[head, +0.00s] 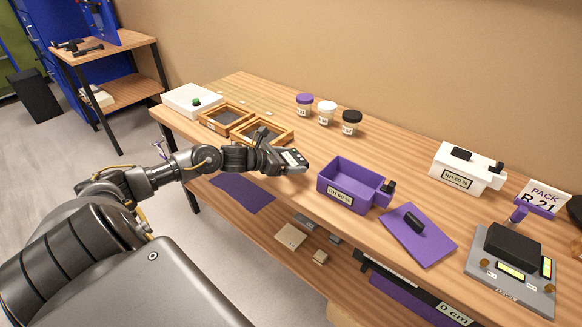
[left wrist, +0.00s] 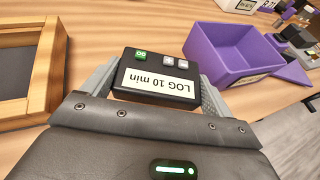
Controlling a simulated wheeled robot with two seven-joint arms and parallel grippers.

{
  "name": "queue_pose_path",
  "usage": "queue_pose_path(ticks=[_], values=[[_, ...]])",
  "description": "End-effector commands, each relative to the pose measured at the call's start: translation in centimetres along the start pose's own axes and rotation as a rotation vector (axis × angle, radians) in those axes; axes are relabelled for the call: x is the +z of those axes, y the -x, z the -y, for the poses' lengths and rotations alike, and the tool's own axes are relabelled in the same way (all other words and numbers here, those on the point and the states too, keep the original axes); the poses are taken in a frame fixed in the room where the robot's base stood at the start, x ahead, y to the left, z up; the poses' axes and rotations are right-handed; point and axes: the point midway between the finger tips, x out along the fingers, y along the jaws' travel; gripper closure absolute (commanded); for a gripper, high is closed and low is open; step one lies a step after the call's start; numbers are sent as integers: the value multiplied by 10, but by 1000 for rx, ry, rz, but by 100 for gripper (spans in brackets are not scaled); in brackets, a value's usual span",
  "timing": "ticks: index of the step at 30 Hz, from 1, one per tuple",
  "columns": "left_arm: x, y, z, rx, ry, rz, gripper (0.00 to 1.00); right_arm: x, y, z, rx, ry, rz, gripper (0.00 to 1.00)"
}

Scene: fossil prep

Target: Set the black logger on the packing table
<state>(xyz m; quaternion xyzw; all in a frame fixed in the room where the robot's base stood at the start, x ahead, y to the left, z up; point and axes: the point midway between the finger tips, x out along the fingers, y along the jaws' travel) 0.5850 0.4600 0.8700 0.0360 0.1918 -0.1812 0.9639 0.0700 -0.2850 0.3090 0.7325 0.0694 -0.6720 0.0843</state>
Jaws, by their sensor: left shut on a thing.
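The black logger (head: 293,158) is a small dark box with a white label and a green button. In the left wrist view the logger (left wrist: 158,78) has a label reading "LOG 10 min", upside down. My left gripper (head: 281,158) is shut on it, with a finger on either side. It holds the logger over the long wooden table (head: 290,204), between a wooden frame tray and a purple bin; any gap beneath is hard to judge. My right gripper is not in view.
The purple bin (head: 341,189) stands right of the logger, with a purple lid (head: 418,240) near the front edge. Wooden trays (head: 228,121) lie to the left. Jars (head: 327,113) and a white box (head: 467,170) stand farther back. Bare wood lies between the jars and the white box.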

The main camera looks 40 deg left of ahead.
Motion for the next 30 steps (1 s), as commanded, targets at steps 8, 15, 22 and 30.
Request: queue_pose_path(ticks=[8,15,22,30], values=[[-6,-9,-7,1,-1,1,39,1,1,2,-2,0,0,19],[-30,-22,-9,1,3,0,39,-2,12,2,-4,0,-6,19],[-39,-25,-10,1,-2,1,39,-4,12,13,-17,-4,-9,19],[-42,-27,-10,1,-1,1,39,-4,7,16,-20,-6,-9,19]])
